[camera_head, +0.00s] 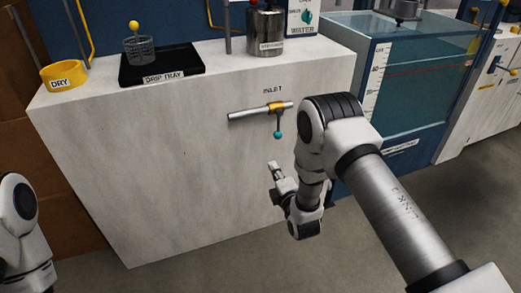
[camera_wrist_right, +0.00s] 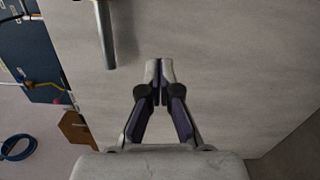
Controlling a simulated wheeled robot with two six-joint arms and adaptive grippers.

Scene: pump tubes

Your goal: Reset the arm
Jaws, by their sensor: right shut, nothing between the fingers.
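My right arm comes in from the right in the head view. Its gripper (camera_head: 274,168) is in front of the white counter's front face, below the wall valve pipe. In the right wrist view the right gripper (camera_wrist_right: 160,66) is shut, its fingertips together with nothing between them. Part of my left arm shows at the lower left of the head view; its gripper is out of view.
The white counter (camera_head: 180,150) has a pipe with a yellow collar and teal-knobbed lever (camera_head: 278,133) sticking out. On top are a drip tray (camera_head: 160,65), a yellow DRY ring (camera_head: 64,77) and a steel canister (camera_head: 265,32). A water tank (camera_head: 410,85) stands right.

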